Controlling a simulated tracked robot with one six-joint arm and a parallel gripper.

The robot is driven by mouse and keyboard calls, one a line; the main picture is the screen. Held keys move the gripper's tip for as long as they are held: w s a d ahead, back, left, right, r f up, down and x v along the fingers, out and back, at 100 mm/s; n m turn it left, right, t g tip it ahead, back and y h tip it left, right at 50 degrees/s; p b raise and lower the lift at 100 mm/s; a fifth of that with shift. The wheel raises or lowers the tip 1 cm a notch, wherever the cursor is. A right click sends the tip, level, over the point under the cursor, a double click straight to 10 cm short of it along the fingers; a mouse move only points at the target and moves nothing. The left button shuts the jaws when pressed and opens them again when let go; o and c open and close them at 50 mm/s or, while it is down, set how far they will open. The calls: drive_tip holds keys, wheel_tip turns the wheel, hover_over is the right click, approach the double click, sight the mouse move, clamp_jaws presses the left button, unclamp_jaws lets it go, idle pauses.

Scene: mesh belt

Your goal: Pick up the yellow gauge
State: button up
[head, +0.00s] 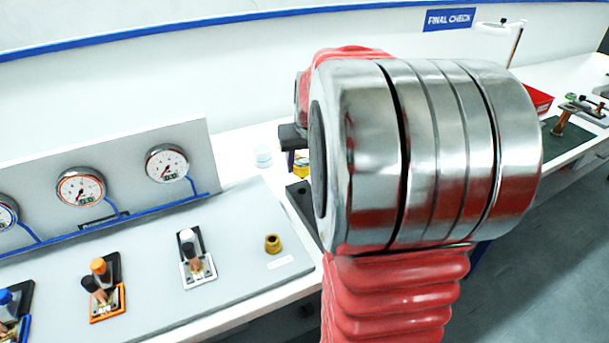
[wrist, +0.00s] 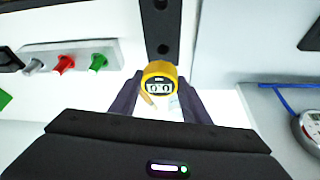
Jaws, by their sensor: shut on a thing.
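The yellow gauge (wrist: 159,71) is round with a small display. In the wrist view it sits between the two dark fingers of my gripper (wrist: 159,86), which is shut on it. In the head view only a bit of the yellow gauge (head: 302,168) shows below the dark end of my gripper (head: 293,140). My arm hides the rest. I cannot tell whether the gauge touches the surface under it.
A grey panel with round dials (head: 167,163) stands at the left. In front are valves with orange (head: 100,267) and white caps, and a brass fitting (head: 272,244). A red box (head: 538,100) is at the right. Red and green knobs (wrist: 98,62) show in the wrist view.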

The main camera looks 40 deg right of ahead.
sight(302, 160)
drive_tip(key=shift+r, duration=1.55)
